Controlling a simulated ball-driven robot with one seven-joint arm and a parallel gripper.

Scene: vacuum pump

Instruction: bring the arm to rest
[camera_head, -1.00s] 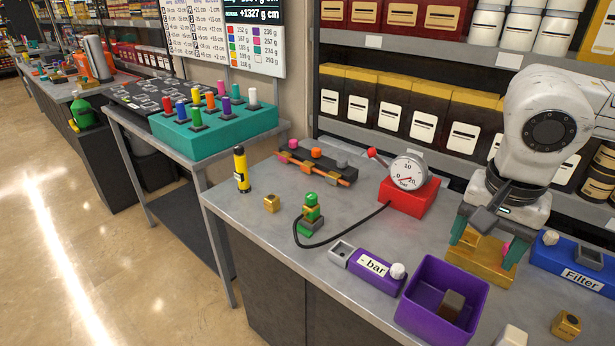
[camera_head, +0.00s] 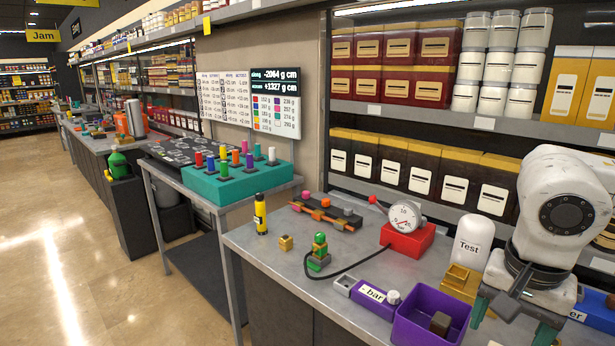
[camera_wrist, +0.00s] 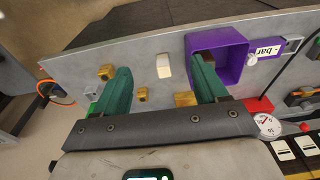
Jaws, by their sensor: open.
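My gripper (camera_head: 512,322) is low at the right in the head view, in front of the blue holder and to the right of the gold stand (camera_head: 460,282). Its two green fingers are spread wide. In the wrist view my gripper (camera_wrist: 160,75) shows nothing held between the fingers; a white block (camera_wrist: 163,65) and a small gold cube (camera_wrist: 142,94) appear beyond them on the bench. A white piece marked Test (camera_head: 472,240) stands upright at the gold stand, apart from the fingers. My white arm hides part of the bench's right end.
The purple bin (camera_head: 405,330) holds a dark block and stands left of my gripper. A red gauge (camera_head: 406,240), a bar switch box (camera_head: 374,297) and a yellow cylinder (camera_head: 260,215) are farther left. Shelves of jars (camera_head: 497,65) rise behind the bench.

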